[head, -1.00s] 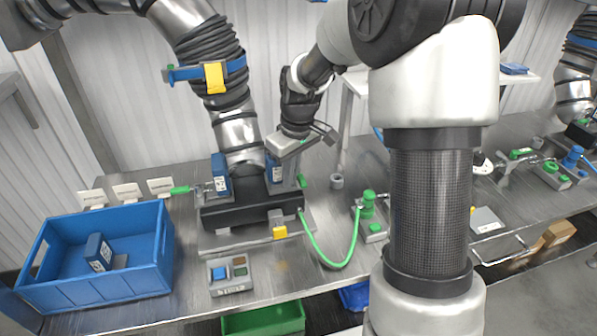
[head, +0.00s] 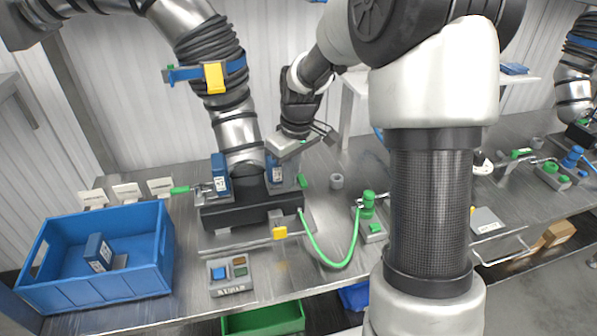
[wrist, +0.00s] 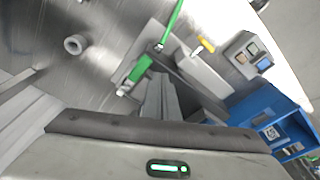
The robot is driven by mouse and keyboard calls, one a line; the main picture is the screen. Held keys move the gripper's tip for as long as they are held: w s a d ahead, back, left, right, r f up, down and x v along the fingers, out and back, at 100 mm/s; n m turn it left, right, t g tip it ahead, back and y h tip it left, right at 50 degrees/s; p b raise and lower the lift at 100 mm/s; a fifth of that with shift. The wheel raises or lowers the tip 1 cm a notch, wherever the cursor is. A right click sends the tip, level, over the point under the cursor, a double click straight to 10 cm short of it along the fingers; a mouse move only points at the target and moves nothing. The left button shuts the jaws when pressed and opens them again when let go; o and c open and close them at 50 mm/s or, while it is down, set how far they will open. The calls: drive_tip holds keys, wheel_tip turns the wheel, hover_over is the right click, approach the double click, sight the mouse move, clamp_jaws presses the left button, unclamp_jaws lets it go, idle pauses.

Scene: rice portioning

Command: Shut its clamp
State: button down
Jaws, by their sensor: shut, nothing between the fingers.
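A dark fixture (head: 236,212) on the bench holds blue blocks with white labels. A green clamp handle (head: 180,190) lies sideways at its left end. A second green handle (head: 302,181) stands at its right end, beside the right blue block (head: 276,174); a green handle also shows in the wrist view (wrist: 138,72), just beyond my fingers. My gripper (wrist: 158,84) is shut and empty, its fingers pointing toward that handle. In the head view its grey body is above the fixture's right end. Whether the fingertips touch the handle, I cannot tell.
A green hose (head: 333,264) loops from the fixture to a green-knobbed unit (head: 368,206). A grey ring (head: 336,181) stands behind. A button box (head: 230,275) and a blue crate (head: 165,240) are in front and left. Another arm (head: 238,130) reaches down behind the fixture.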

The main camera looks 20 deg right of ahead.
drive_tip(key=shift+d, duration=0.1)
idle(0.3)
drive_tip(key=shift+d, duration=1.1)
drive_tip(key=shift+d+p, duration=0.35)
drive_tip(key=shift+d, duration=0.7)
drive_tip(key=shift+w, duration=0.1)
drive_tip(key=shift+w+d, duration=0.2)
drive_tip(key=shift+d, duration=0.35)
drive_tip(key=shift+w+d, duration=0.2)
drive_tip(key=shift+d, duration=0.3)
